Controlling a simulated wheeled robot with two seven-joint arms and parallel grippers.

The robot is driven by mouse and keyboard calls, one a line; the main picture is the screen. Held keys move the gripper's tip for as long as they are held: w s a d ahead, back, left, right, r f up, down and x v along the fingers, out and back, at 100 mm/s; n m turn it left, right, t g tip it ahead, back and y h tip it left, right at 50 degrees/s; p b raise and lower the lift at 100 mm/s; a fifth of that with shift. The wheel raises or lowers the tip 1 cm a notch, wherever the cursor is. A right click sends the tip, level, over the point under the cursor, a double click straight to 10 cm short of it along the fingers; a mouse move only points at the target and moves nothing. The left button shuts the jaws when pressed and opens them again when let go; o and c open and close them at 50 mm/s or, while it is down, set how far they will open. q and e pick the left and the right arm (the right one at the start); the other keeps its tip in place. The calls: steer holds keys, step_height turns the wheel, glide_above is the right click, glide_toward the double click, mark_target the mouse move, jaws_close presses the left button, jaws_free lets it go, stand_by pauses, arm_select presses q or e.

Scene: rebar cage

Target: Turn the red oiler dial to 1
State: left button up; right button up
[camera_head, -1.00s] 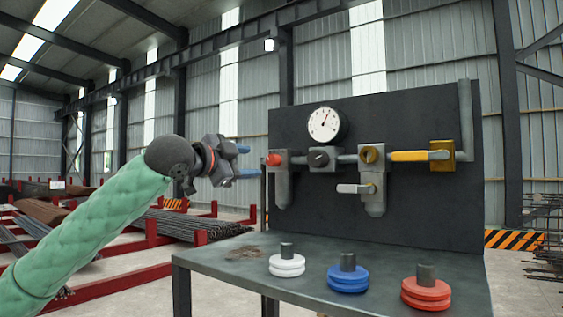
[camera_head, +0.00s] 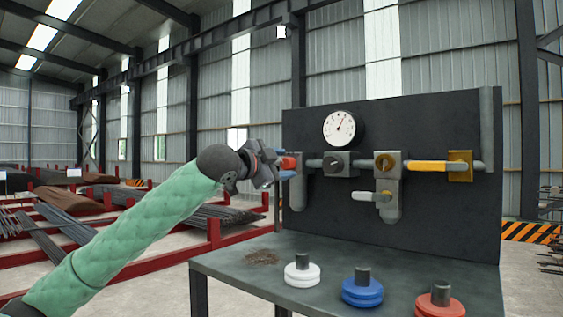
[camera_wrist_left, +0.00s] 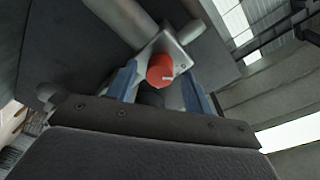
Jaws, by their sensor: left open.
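The red oiler dial (camera_head: 289,162) sits at the left end of the pipe row on the dark panel. In the left wrist view the red dial (camera_wrist_left: 160,69) shows as a short red cylinder with a pale mark on its face, on a grey fitting. My left gripper (camera_head: 283,164) is right at the dial in the head view and partly hides it. In the left wrist view its two blue fingers (camera_wrist_left: 158,85) are open, one on each side of the dial. I cannot tell whether they touch it. My right gripper is not in view.
White (camera_head: 302,273), blue (camera_head: 362,291) and red (camera_head: 439,304) stacked discs stand on the table (camera_head: 262,272).

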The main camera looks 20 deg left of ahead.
arm_select(q)
steer(key=c, duration=1)
steer(key=shift+o, duration=0.2)
steer(key=shift+f+m, duration=0.1)
steer(key=shift+m, duration=2.7)
steer(key=o, duration=1)
steer(key=shift+c, duration=0.2)
